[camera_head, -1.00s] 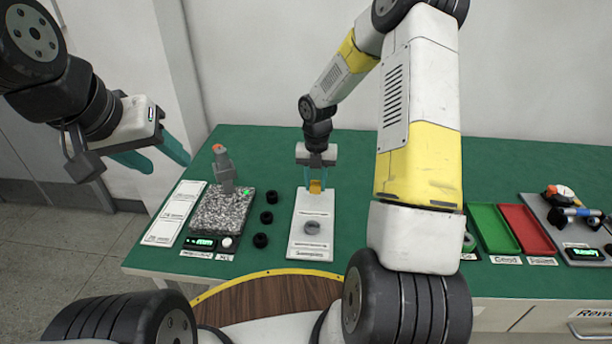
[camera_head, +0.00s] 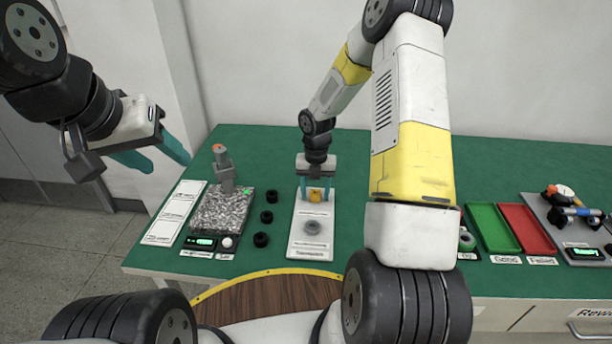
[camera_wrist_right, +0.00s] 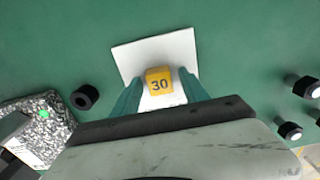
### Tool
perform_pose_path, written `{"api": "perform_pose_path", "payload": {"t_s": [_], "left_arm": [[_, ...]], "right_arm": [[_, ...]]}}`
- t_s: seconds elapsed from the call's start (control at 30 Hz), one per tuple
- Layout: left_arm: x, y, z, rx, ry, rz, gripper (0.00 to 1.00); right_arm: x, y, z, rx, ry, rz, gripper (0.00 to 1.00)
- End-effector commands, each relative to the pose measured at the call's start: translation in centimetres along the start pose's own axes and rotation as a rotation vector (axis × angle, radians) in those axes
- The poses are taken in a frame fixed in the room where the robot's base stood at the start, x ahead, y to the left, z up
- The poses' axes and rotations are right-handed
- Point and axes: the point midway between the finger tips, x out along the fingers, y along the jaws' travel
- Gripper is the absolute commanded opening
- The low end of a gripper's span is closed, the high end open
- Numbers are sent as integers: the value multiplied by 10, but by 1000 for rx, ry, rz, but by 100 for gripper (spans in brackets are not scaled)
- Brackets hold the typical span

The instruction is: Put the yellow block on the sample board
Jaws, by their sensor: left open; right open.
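The yellow block (camera_head: 315,196), marked "30" in the right wrist view (camera_wrist_right: 159,80), sits at the far end of the white sample board (camera_head: 309,248). The board also shows behind it in the wrist view (camera_wrist_right: 133,55). My right gripper (camera_head: 315,188) is open, pointing down, with one teal finger on each side of the block. Its fingers appear apart from the block in the head view; exact contact is hard to tell in the wrist view. A round grey piece (camera_head: 312,227) lies nearer on the board. My left gripper (camera_head: 158,158) is open and empty, raised left of the table.
Several black rings (camera_head: 268,217) stand left of the board, beside a speckled plate (camera_head: 220,213) with a grey stand (camera_head: 224,170). Green (camera_head: 493,229) and red (camera_head: 527,229) trays lie to the right. Green tabletop is clear behind the board.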

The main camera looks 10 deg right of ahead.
Motion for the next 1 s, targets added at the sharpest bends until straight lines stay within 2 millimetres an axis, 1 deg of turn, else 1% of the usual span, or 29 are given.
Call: {"api": "perform_pose_path", "payload": {"t_s": [0.07, 0.17, 0.27, 0.5, 0.6, 0.8, 0.87, 0.97, 1.0], "left_arm": [[0, 0, 0, 0, 0, 0, 50], [0, 0, 0, 0, 0, 0, 50], [0, 0, 0, 0, 0, 0, 50], [0, 0, 0, 0, 0, 0, 50], [0, 0, 0, 0, 0, 0, 50], [0, 0, 0, 0, 0, 0, 50], [0, 0, 0, 0, 0, 0, 50], [0, 0, 0, 0, 0, 0, 50], [0, 0, 0, 0, 0, 0, 50]], "right_arm": [[-4, 0, 0, 0, -1, 0, 52], [-15, 0, 1, 1, -3, 1, 52], [-34, 0, 1, 2, -5, 2, 52], [-86, 0, 1, 2, -5, 1, 52], [-103, 0, 1, 2, -4, 1, 52], [-123, 0, 0, 11, -4, 0, 52], [-131, -1, -3, 50, -12, -1, 52], [-158, -4, -14, 218, -47, 0, 52], [-172, -6, -21, 321, -68, 6, 52]]}}
